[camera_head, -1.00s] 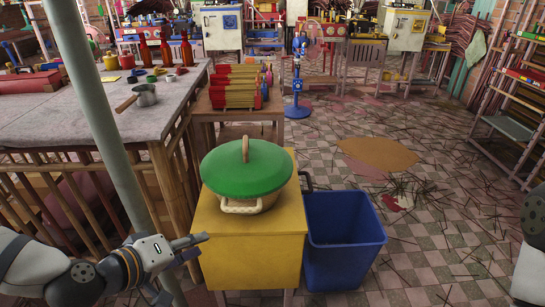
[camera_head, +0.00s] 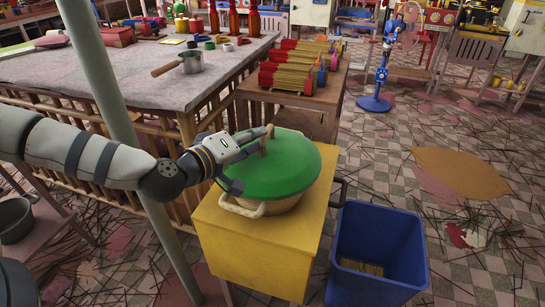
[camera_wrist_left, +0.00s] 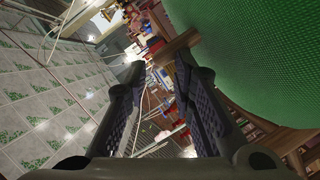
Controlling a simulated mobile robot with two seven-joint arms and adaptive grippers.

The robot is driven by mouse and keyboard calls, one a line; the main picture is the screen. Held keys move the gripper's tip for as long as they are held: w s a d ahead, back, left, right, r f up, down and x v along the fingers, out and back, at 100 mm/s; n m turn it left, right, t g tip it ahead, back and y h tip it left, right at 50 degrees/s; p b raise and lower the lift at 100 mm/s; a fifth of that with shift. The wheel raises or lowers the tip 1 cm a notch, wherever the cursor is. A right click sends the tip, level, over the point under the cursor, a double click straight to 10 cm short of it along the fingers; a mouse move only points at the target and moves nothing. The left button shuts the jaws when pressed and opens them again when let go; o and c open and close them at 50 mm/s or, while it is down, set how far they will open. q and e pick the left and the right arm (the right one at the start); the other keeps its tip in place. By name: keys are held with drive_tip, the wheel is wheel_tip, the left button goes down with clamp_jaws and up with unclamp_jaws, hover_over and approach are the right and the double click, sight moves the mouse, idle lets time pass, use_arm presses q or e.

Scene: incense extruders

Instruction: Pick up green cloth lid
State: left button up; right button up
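The green cloth lid (camera_head: 290,170) lies domed on a round woven basket (camera_head: 280,206) with a pale loop handle, on top of a yellow cabinet (camera_head: 260,255). A wooden handle (camera_head: 266,141) stands up from the lid. My left gripper (camera_head: 250,160) is open over the left side of the lid, with one finger close to the wooden handle. In the left wrist view the gripper (camera_wrist_left: 160,72) has its two fingers apart. The green lid (camera_wrist_left: 255,60) fills the right side there, and part of the wooden handle (camera_wrist_left: 179,43) shows near the fingertips. My right gripper is out of view.
A blue bin (camera_head: 378,250) stands right of the cabinet. A small wooden table (camera_head: 290,107) with bundled incense sticks is behind it. A long grey-topped table (camera_head: 110,75) with a saucepan (camera_head: 190,63) stands at left. A pale pole (camera_head: 100,70) rises at left.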

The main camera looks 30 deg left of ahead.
sight(267, 145)
use_arm(q)
drive_tip(key=x, duration=0.3)
drive_tip(key=b+x, duration=0.1)
drive_tip(key=shift+w+f, duration=0.25)
drive_tip(key=shift+f, duration=0.15)
drive_tip(key=shift+r, duration=0.25)
clamp_jaws()
